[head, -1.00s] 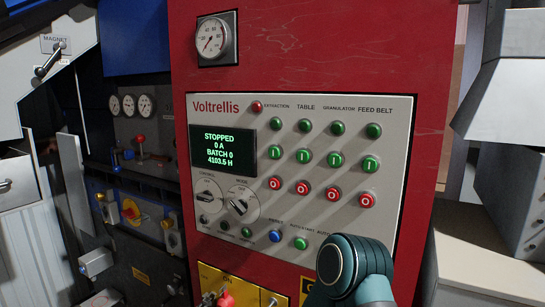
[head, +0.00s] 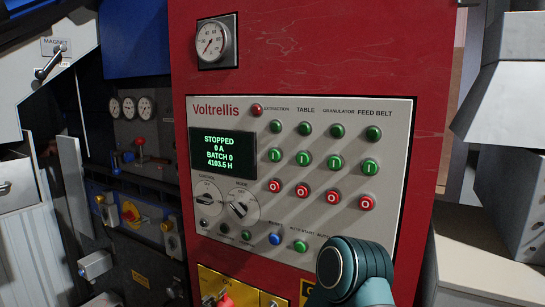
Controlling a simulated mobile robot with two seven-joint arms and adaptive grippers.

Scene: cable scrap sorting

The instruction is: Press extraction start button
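The control panel (head: 392,230) is a light grey plate marked Voltrellis on a red cabinet. Under the label EXTRACTION, a column holds a green lamp (head: 276,126), a green start button (head: 275,155) marked I and a red stop button (head: 275,185) marked O. The display (head: 222,153) reads STOPPED, 0 A, BATCH 0, 4103.5 H. A teal part of my arm covers the panel's lower right corner, below and right of the extraction column. Neither gripper's fingers are in view.
Similar columns for table, granulator and feed belt stand to the right of extraction. Two rotary knobs (head: 240,209) and a blue button (head: 275,238) lie below. A gauge (head: 213,42) sits above the panel. Grey metal ducting (head: 510,90) stands at the right.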

